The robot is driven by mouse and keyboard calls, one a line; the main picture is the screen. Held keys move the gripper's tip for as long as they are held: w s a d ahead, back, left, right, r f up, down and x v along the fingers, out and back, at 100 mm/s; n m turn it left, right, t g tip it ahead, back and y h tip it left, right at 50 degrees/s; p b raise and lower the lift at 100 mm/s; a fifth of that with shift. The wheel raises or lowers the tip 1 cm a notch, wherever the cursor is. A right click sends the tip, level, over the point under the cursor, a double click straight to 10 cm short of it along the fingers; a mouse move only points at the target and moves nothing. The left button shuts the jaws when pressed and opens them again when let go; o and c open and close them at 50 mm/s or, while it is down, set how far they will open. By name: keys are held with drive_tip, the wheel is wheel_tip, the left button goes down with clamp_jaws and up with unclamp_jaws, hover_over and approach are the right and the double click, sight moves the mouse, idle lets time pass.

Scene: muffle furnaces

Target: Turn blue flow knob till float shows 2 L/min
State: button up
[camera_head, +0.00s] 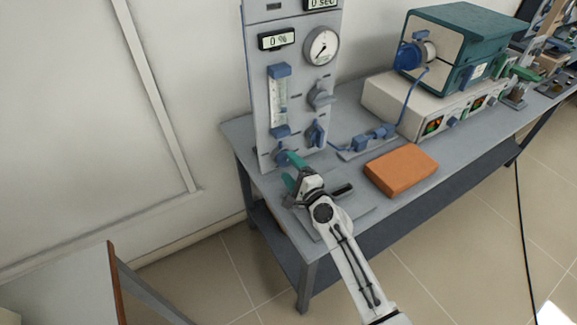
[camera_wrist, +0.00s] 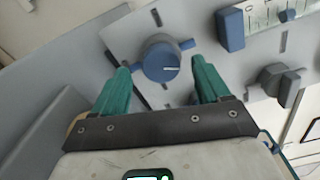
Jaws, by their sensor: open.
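The blue flow knob (camera_wrist: 161,62) is round with a white pointer line, on the grey panel. In the wrist view it sits between the two green fingertips of my gripper (camera_wrist: 160,84), which are open with a gap on each side. In the head view my gripper (camera_head: 290,170) is at the panel's lower part, partly covering the knob (camera_head: 281,156). The flowmeter (camera_head: 279,104) is a clear vertical tube with blue end blocks on the panel.
An orange brick (camera_head: 401,170) lies on the bench right of my arm. A teal furnace (camera_head: 468,42) stands behind.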

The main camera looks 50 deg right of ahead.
drive_tip(key=b+v, duration=0.1)
drive_tip(key=v, duration=0.6)
drive_tip(key=shift+s+a, duration=0.1)
drive_tip(key=shift+s, duration=0.15)
drive_tip(key=shift+s+a, duration=0.2)
drive_tip(key=shift+s, duration=0.5)
drive_tip(key=shift+r, duration=0.1)
idle(0.7)
drive_tip(key=shift+w+d+r+m+p, duration=0.2)
drive_tip(key=shift+r+m+p, duration=0.45)
drive_tip(key=shift+p, duration=0.55)
drive_tip(key=w+d+r+m+p, duration=0.1)
drive_tip(key=w+r+m+p, duration=0.35)
drive_tip(key=m+p, duration=0.75)
drive_tip(key=f+b, duration=0.2)
drive_tip(key=f, duration=0.1)
drive_tip(key=s+f+b, duration=0.1)
drive_tip(key=f+b, duration=0.1)
drive_tip(key=f, duration=0.1)
drive_tip(key=shift+s+d+f+b, duration=0.1)
drive_tip(key=shift+s+f+b, duration=0.1)
drive_tip(key=shift+b, duration=0.15)
drive_tip(key=x, duration=0.7)
drive_tip(key=shift+w, duration=0.25)
